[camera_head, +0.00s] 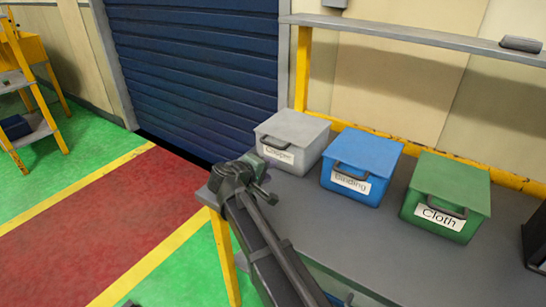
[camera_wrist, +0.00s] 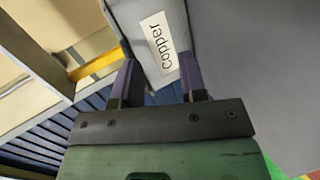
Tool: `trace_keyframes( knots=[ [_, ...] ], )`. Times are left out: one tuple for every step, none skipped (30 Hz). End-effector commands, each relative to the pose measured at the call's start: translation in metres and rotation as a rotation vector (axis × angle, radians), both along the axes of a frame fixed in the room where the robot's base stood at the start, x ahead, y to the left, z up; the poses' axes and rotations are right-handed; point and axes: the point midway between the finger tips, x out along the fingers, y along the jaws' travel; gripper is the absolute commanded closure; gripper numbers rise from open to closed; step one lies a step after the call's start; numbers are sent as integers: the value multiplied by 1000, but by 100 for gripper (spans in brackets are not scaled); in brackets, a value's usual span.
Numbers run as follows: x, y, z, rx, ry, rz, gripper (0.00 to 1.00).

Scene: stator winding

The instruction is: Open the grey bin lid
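The grey bin (camera_head: 305,160) stands at the left end of the grey bench, with its flat lid (camera_head: 295,126) shut. Its dark handle (camera_head: 277,145) and the "Copper" label are on the front. My gripper (camera_head: 266,178) is low in front of this bin, at its left front corner. In the wrist view the two dark fingers (camera_wrist: 157,82) are apart with nothing seen between them. The bin's front with its "Copper" label (camera_wrist: 161,43) shows just beyond the fingertips. The handle cannot be made out in the wrist view, and contact is not clear.
A blue "Binding" bin (camera_head: 362,165) and a green "Cloth" bin (camera_head: 447,195) stand to the right on the bench (camera_head: 340,232). A grey shelf (camera_head: 420,38) on yellow posts runs above and behind. A blue roller shutter (camera_head: 200,70) is behind to the left.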

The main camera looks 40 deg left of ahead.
Motion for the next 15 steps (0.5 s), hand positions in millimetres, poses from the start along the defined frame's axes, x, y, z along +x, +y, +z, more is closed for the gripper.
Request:
trace_keyframes(
  knots=[
    [-1, 31, 8, -30, -81, 57, 61],
    [-2, 42, 16, -49, -129, 86, 61],
    [-1, 50, 25, -67, -176, 112, 61],
    [0, 52, 30, -78, -200, 126, 61],
    [1, 53, 32, -85, -214, 135, 61],
    [1, 53, 34, -90, -224, 140, 61],
    [1, 53, 35, -92, -225, 141, 61],
    [2, 53, 35, -91, -225, 141, 61],
    [4, 53, 34, -90, -224, 139, 61],
    [6, 53, 33, -91, -224, 139, 61],
    [10, 53, 32, -91, -224, 138, 61],
    [16, 53, 30, -91, -223, 136, 61],
    [21, 54, 29, -90, -223, 137, 61],
    [27, 54, 27, -91, -223, 136, 61],
    [36, 55, 25, -90, -222, 134, 61]
  ],
)
